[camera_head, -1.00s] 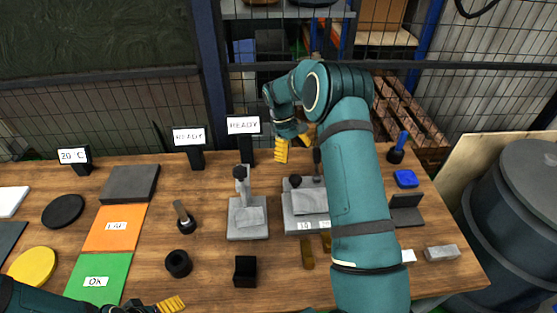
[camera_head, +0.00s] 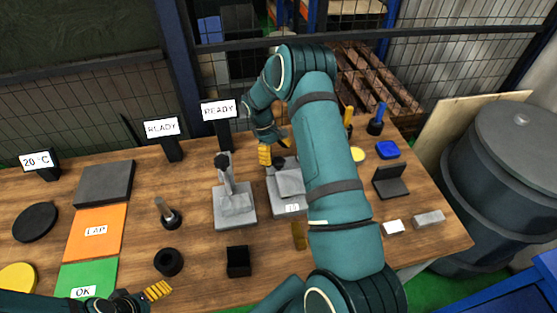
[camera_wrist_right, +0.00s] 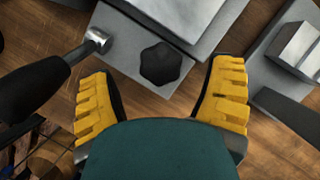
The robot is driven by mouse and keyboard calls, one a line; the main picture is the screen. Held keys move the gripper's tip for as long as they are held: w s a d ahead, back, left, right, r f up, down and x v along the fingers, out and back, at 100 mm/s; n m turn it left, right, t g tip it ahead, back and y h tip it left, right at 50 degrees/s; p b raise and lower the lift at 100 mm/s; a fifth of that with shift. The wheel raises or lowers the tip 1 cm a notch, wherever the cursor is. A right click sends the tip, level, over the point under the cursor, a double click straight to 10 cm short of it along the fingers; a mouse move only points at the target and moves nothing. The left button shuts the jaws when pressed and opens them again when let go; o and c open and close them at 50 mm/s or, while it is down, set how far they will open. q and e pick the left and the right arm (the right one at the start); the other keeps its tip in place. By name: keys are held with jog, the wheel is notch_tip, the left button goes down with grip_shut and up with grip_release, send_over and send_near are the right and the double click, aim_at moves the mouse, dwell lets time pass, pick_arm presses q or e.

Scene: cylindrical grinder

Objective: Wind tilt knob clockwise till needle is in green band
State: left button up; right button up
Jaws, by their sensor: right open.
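A black lobed knob (camera_wrist_right: 160,63) sits on a grey metal plate (camera_wrist_right: 118,45) in the right wrist view. My right gripper (camera_wrist_right: 162,95) is open, with one yellow finger on each side of the knob and gaps between; neither finger visibly touches it. In the head view the knob (camera_head: 279,163) shows small on the right grey fixture (camera_head: 288,200), with my right gripper (camera_head: 275,150) just behind and above it. My right arm hides part of this fixture. I cannot make out a needle or a green band.
A black-handled lever (camera_wrist_right: 45,80) lies close left of the right gripper's left finger. A second grey fixture (camera_head: 235,205) stands left of the knob's fixture. A black block (camera_head: 238,262) and ring (camera_head: 168,262) are in front.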

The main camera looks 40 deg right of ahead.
jog(key=shift+x, duration=1.4)
jog(key=c, duration=1.2)
